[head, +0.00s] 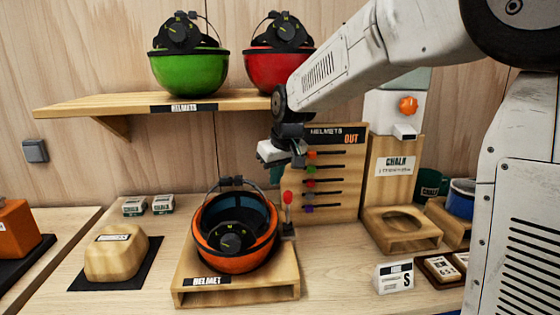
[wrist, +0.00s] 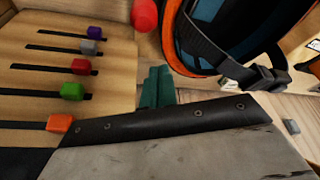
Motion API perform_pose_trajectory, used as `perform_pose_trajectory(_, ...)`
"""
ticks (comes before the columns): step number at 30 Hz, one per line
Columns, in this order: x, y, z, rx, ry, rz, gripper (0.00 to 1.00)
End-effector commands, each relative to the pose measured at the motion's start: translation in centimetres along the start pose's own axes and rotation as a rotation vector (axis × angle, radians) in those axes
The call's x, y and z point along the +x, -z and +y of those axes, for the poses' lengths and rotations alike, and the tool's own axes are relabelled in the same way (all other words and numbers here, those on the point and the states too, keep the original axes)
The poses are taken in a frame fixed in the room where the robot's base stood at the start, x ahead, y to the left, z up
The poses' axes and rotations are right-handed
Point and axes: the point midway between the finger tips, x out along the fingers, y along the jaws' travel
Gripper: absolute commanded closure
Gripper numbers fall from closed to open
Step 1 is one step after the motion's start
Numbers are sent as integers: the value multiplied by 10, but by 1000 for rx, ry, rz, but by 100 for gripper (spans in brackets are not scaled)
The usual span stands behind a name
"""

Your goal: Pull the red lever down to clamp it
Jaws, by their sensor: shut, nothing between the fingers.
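The red lever (head: 287,199) stands upright at the right side of the helmet stand, its red knob on top. In the wrist view the red knob (wrist: 145,14) shows at the top edge, beyond my fingertips. An orange helmet (head: 210,245) sits upside down on the wooden stand (head: 239,290) labelled HELMET. My gripper (head: 275,176) is shut and empty, above and slightly left of the knob, apart from it. Its teal fingers (wrist: 157,88) are together in the wrist view.
The HELMETS OUT board (head: 334,205) with several coloured sliders stands close behind and right of the lever. A shelf (head: 120,103) holds a green helmet (head: 188,72) and a red helmet (head: 272,72). A chalk dispenser (head: 394,160) stands right.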

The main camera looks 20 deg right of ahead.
Motion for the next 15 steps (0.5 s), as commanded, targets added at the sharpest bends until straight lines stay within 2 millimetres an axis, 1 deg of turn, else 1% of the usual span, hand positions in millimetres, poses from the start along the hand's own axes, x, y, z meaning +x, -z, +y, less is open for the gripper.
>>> perform_pose_trajectory(1,11,-1,0,0,1,-4,100)
perform_pose_trajectory(2,17,-1,0,0,1,-4,100)
perform_pose_trajectory(3,9,-8,0,1,-1,3,100)
perform_pose_trajectory(7,3,-26,0,1,-1,2,100)
perform_pose_trajectory(11,0,-35,0,0,0,1,100)
perform_pose_trajectory(15,-1,-38,0,-1,0,1,100)
